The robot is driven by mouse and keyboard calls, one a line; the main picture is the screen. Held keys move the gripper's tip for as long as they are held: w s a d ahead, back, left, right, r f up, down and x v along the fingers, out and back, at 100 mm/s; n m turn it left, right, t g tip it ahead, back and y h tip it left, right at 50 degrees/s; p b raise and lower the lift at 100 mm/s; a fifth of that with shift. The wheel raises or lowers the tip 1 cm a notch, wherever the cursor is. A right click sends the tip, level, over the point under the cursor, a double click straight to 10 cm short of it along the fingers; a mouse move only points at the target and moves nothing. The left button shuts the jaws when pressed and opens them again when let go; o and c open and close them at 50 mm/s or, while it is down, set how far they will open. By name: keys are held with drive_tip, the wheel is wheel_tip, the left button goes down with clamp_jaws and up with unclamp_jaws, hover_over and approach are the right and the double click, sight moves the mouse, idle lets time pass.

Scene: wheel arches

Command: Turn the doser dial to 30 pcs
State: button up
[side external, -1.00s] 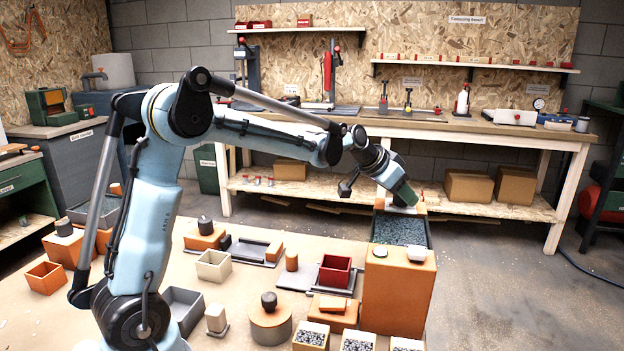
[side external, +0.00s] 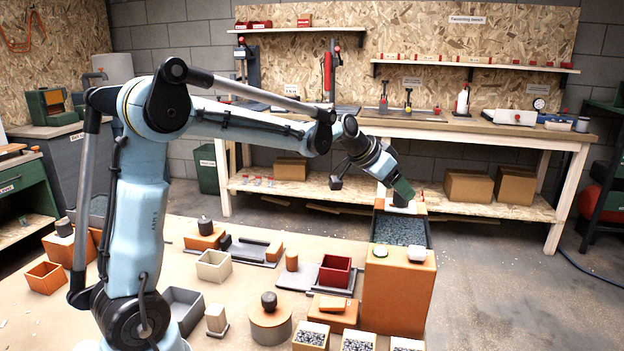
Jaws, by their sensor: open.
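The doser is a tall orange box (side external: 398,295) at the right end of the work table, with an open hopper of grey pieces (side external: 400,231) behind its front top. I cannot tell which is the dial, and no scale is readable. My gripper (side external: 405,203) is above the hopper's far end, pointing down and right, behind the knobs and apart from them. Its fingers are small and partly hidden here; it is open, with nothing visible in it.
Several small boxes of dark pieces (side external: 357,341) stand at the doser's front left. Behind is a long wooden bench (side external: 450,125). The floor right of the doser is clear.

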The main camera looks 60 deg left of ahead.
drive_tip(key=v, duration=0.9)
drive_tip(key=s+d+f, duration=0.3)
drive_tip(key=s+f, duration=0.1)
drive_tip(key=s, duration=0.2)
drive_tip(key=s+d+f+n+g, duration=0.1)
drive_tip(key=s+d+f, duration=0.3)
drive_tip(key=s, duration=0.2)
drive_tip(key=s+d+f+g+y, duration=0.1)
drive_tip(key=s+d+f, duration=0.2)
drive_tip(key=s, duration=0.3)
drive_tip(key=shift+s+d+f+n, duration=0.2)
drive_tip(key=shift+f+n, duration=0.1)
drive_tip(key=shift+f, duration=0.2)
